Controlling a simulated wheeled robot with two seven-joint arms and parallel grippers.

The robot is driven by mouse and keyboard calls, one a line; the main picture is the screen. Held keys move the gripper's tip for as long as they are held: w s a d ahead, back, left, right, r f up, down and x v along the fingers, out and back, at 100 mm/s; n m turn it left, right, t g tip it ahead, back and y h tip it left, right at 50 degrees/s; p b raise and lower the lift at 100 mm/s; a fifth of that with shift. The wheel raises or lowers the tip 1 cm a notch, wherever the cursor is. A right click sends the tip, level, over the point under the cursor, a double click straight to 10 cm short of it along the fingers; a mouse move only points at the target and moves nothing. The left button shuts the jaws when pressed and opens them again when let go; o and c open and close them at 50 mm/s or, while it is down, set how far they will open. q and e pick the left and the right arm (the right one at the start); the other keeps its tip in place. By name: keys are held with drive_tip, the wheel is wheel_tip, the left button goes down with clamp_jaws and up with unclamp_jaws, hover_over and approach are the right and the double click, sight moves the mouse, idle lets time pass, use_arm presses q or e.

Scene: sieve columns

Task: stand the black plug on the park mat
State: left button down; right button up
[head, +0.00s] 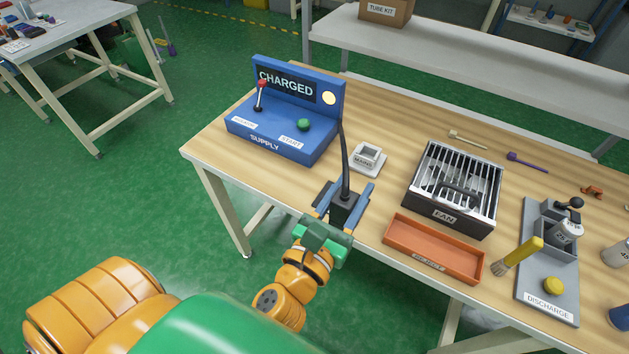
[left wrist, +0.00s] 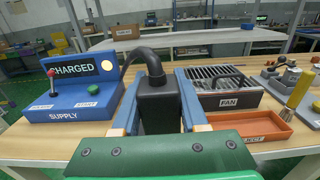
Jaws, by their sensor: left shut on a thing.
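The black plug (head: 345,203) is held upright between the blue fingers of my left gripper (head: 342,204), near the table's front edge. Its black cable rises from its top towards the blue supply box. In the left wrist view the plug (left wrist: 158,105) stands between the two fingers (left wrist: 158,108). A dark flat patch (head: 325,193) shows beside the plug, mostly hidden by the gripper; I cannot tell for sure that it is the park mat. Whether the plug touches the surface below is hidden. My right gripper is not in view.
The blue supply box (head: 270,135) reads CHARGED. A grey-white MAINS socket (head: 368,160) stands behind the plug. The fan unit (head: 443,213), an orange tray (head: 431,255) and a grey discharge station (head: 546,297) with a brush (head: 517,256) lie to the right.

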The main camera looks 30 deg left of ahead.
use_arm(q)
drive_tip(key=w+a+f+b, duration=0.1)
drive_tip(key=w+f, duration=0.2)
drive_tip(key=w, duration=0.1)
drive_tip(key=w+a+f+b, duration=0.1)
drive_tip(key=w+a+f, duration=0.1)
drive_tip(key=w+f, duration=0.1)
drive_tip(key=w+a+f+b, duration=0.1)
drive_tip(key=w+f+b, duration=0.1)
drive_tip(key=w, duration=0.4)
drive_tip(key=shift+a+f, duration=0.15)
drive_tip(key=shift+f, duration=0.75)
drive_tip(key=f+b, duration=0.2)
drive_tip(key=f, duration=0.1)
drive_tip(key=shift+w+f+b, duration=0.2)
drive_tip(key=shift+f+b, duration=0.05)
drive_tip(key=shift+b, duration=0.1)
drive_tip(key=shift+r, duration=0.25)
drive_tip(key=shift+f, duration=0.2)
drive_tip(key=shift+c, duration=2.2)
unclamp_jaws()
drive_tip(key=shift+r, duration=0.15)
